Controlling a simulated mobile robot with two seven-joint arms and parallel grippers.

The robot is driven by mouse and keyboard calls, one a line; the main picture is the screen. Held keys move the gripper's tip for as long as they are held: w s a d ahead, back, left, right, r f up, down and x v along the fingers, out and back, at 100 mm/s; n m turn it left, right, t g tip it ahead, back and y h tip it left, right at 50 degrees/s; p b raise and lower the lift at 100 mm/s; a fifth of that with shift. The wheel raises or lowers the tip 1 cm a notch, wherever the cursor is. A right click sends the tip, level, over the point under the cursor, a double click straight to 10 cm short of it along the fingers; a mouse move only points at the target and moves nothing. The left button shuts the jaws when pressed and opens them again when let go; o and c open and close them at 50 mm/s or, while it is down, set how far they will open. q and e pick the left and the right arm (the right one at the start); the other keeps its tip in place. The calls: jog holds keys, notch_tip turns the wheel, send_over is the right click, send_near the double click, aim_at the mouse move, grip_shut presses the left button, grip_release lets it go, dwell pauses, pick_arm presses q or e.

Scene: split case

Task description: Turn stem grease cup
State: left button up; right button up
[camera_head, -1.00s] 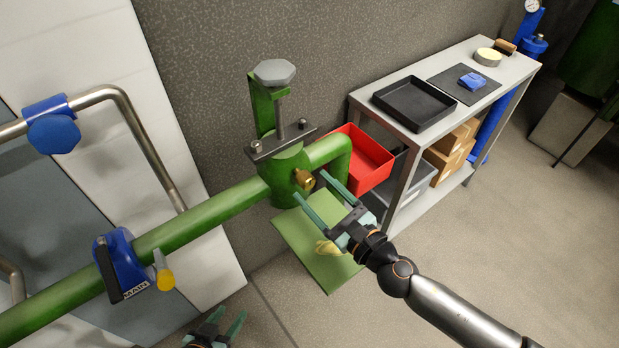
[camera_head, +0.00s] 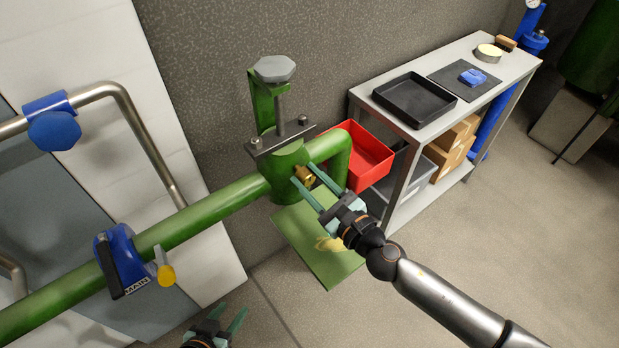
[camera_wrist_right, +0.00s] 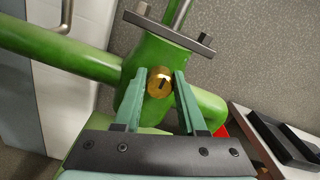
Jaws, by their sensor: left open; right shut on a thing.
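The brass stem grease cup (camera_head: 305,175) sticks out of the side of the green valve body (camera_head: 290,160). My right gripper (camera_head: 304,176) reaches it from the lower right, with one teal finger on each side of the cup. In the right wrist view the cup (camera_wrist_right: 160,82) sits between the fingertips (camera_wrist_right: 158,84), its round face with a dark slot towards me. My right gripper is shut on the cup. My left gripper (camera_head: 228,318) is open and empty at the bottom edge of the head view, well below the green pipe.
A green panel (camera_head: 310,240) lies below the valve. A red bin (camera_head: 368,158) and a grey shelf table with a black tray (camera_head: 414,100) stand right.

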grip_shut()
jog(key=shift+m, duration=0.3)
